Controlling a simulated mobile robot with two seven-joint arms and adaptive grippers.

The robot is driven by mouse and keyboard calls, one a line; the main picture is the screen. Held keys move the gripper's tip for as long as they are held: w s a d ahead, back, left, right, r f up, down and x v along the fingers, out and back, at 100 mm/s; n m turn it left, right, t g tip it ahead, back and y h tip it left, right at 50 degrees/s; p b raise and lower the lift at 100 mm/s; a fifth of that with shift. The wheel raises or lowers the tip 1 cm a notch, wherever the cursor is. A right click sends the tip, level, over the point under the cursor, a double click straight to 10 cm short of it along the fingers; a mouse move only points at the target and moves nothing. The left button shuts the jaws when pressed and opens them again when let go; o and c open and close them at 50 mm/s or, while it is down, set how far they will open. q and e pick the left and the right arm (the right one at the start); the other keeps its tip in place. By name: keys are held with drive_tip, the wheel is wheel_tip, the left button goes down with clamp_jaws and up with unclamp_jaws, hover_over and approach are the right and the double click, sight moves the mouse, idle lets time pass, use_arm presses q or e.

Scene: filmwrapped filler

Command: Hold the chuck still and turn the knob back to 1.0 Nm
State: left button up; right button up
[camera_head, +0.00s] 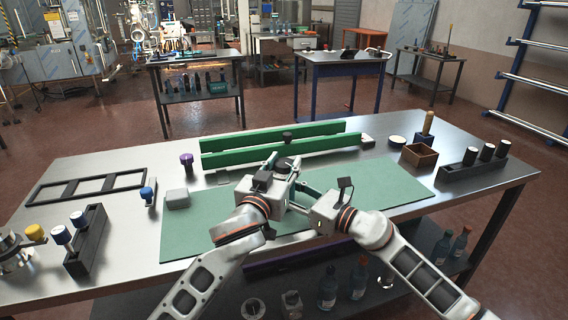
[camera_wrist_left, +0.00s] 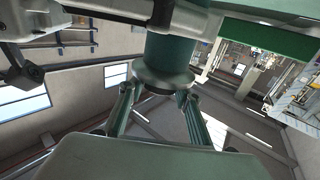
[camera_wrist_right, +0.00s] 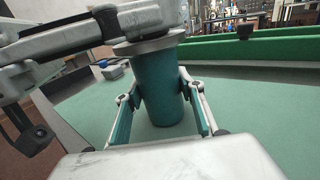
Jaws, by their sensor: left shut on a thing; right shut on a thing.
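The chuck is a green cylinder (camera_wrist_right: 158,85) with a grey flange on top, standing upright on the green mat (camera_head: 385,185) in the right wrist view. My right gripper (camera_wrist_right: 158,105) is shut around the green body. The knob is a dark round piece (camera_wrist_left: 163,78) at the chuck's end in the left wrist view, which looks turned over; the knob also shows in the head view (camera_head: 286,163). My left gripper (camera_head: 284,172) is shut on it, above my right gripper (camera_head: 294,196). My grippers hide most of the chuck in the head view. No torque marking is readable.
Green rails (camera_head: 290,150) stand just behind the chuck. A grey block (camera_head: 178,199), a purple-topped piece (camera_head: 187,166) and a black frame (camera_head: 88,187) are to the left. A wooden box (camera_head: 419,157) and a black rack (camera_head: 473,169) are to the right. The mat's right part is clear.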

use_arm(q)
drive_tip(key=shift+r, duration=0.1)
drive_tip(key=o, duration=1.1)
drive_tip(key=v, duration=1.2)
drive_tip(key=shift+a, duration=0.1)
